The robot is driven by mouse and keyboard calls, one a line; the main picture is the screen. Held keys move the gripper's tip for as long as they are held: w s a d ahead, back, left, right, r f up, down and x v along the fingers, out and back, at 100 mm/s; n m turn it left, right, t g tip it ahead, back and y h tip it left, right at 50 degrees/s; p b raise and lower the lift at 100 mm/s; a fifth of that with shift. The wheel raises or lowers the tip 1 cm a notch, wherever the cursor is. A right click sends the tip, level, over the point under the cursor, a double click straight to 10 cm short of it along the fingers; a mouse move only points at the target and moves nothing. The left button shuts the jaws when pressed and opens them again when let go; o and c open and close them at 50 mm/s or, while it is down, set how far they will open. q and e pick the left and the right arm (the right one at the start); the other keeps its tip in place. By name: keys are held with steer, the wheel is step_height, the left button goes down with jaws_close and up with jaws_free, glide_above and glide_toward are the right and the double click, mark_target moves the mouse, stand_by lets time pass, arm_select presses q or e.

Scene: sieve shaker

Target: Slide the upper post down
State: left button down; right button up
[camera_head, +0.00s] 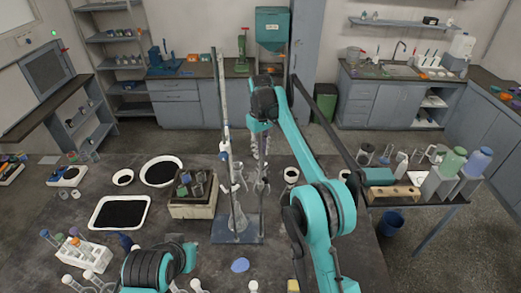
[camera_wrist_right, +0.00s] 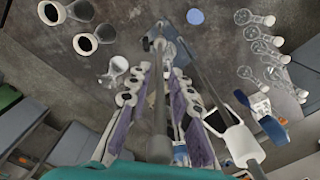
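A tall pale post (camera_head: 219,95) rises from a blue-grey base plate (camera_head: 225,238) on the dark table, with thinner rods and clear glassware beside it. I cannot tell for sure which part is the upper post. My right gripper (camera_head: 260,186) hangs pointing down, just right of the tall post. In the right wrist view, its two fingers (camera_wrist_right: 160,72) stand apart, with a long grey rod (camera_wrist_right: 158,105) showing between them. I see no clear contact between fingers and rod. My left arm shows at the bottom left, but its gripper is not visible.
A tube rack (camera_head: 88,257) stands front left. A wooden block (camera_head: 394,194) and bottles (camera_head: 474,163) are at right.

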jaws_close()
step_height(320, 180, down, 12)
steer(key=b, duration=0.7)
steer(key=shift+f, duration=0.25)
steer(key=shift+s, duration=0.1)
steer(key=o, duration=0.5)
jaws_free()
